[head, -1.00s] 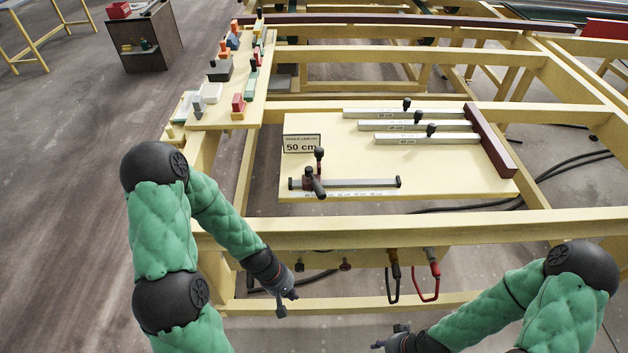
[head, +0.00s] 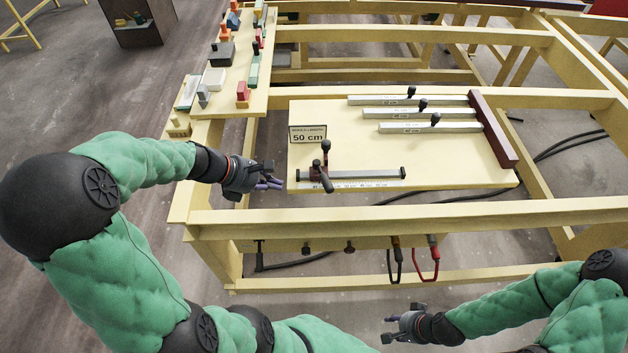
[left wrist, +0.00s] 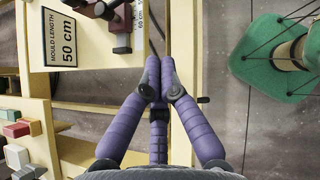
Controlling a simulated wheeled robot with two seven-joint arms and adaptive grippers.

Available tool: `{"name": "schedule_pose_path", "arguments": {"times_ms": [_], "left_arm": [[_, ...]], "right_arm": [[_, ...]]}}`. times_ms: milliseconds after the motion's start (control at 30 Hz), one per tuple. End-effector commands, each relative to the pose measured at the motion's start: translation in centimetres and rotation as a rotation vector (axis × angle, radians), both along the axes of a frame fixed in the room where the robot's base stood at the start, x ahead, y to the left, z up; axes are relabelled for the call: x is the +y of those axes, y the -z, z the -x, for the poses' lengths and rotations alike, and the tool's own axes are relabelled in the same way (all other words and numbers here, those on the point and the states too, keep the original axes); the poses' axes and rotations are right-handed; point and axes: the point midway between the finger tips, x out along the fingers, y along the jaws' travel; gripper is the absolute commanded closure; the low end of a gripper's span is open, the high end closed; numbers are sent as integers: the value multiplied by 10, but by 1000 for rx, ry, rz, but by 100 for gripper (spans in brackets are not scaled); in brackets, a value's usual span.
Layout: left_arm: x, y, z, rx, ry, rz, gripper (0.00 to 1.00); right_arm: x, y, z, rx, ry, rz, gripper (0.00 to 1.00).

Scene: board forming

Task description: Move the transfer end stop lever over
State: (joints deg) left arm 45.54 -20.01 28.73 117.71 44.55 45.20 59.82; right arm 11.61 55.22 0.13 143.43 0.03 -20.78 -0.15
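The board (head: 455,165) carries a front rail (head: 375,174) with a dark sliding stop (head: 316,169) and upright black-knobbed lever (head: 326,147) near its left end. Three more rails with black-knobbed levers (head: 436,119) lie at the upper right. I cannot tell which lever is the transfer end stop lever. My left gripper (head: 272,182) is left of the board, apart from the stop. In the left wrist view its purple fingertips (left wrist: 160,72) are together and hold nothing. My right gripper (head: 392,320) hangs low in front of the frame, its fingers too small to judge.
A sign reading "MOULD LENGTH 50 cm" (head: 308,134) stands at the board's left; it also shows in the left wrist view (left wrist: 59,38). A side shelf (head: 207,131) holds coloured blocks. A front beam (head: 420,223) has small knobs and a red hook (head: 426,268) below.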

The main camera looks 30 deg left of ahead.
Motion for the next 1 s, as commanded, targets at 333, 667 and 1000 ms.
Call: {"name": "schedule_pose_path", "arguments": {"times_ms": [333,667,1000], "left_arm": [[-18,30,-21,-1,1,5,100],[-45,74,-55,-1,1,3,100],[-66,72,-83,-2,-1,2,100]], "right_arm": [[0,15,0,0,0,0,60],[0,37,0,0,0,0,60],[0,40,0,0,0,0,60]]}}
